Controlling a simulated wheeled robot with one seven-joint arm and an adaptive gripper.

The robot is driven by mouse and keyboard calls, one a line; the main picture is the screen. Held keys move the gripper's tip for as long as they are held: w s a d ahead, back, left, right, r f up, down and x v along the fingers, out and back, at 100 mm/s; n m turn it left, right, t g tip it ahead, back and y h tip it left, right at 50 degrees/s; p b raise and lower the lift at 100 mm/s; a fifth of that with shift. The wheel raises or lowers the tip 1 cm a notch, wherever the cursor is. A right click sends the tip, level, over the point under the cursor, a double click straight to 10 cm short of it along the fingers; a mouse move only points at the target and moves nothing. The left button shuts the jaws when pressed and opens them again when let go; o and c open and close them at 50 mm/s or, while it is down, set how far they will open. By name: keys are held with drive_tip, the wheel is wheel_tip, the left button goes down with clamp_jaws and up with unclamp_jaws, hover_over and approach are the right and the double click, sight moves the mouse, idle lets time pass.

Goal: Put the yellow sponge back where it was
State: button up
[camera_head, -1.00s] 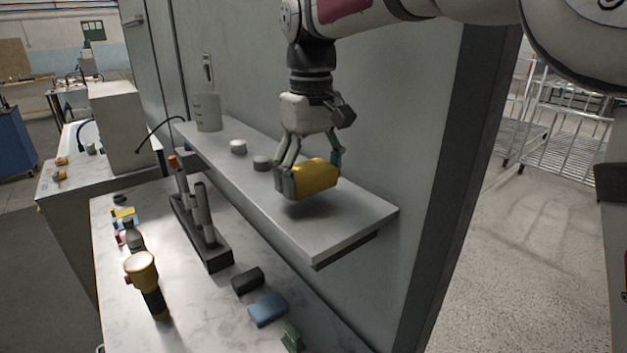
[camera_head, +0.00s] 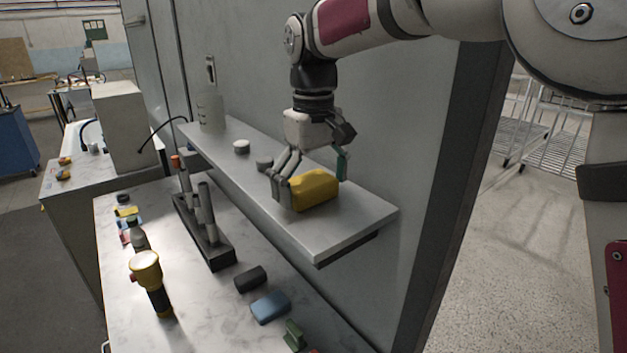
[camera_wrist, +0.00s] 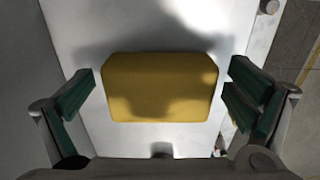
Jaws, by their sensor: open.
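The yellow sponge (camera_head: 315,189) rests on the grey wall shelf (camera_head: 350,225), toward its right end. In the wrist view the sponge (camera_wrist: 160,87) lies between the two finger pads, with a gap on each side. My gripper (camera_head: 308,180) is open around the sponge, pointing down, its fingers apart from the sponge's ends. The gripper also shows in the wrist view (camera_wrist: 160,98), with dark green pads left and right.
On the shelf stand a clear bottle (camera_head: 210,110) and two small round pieces, one white (camera_head: 241,146). Below, the marble counter holds a black rack (camera_head: 215,248), a yellow flashlight (camera_head: 148,275), a blue sponge (camera_head: 270,307) and a black block (camera_head: 251,279). The shelf's right end is clear.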

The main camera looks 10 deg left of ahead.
sight(312, 183)
wheel_tip(312, 183, up, 12)
drive_tip(key=b, duration=0.3)
drive_tip(key=shift+r, duration=0.15)
drive_tip(key=shift+a, duration=0.1)
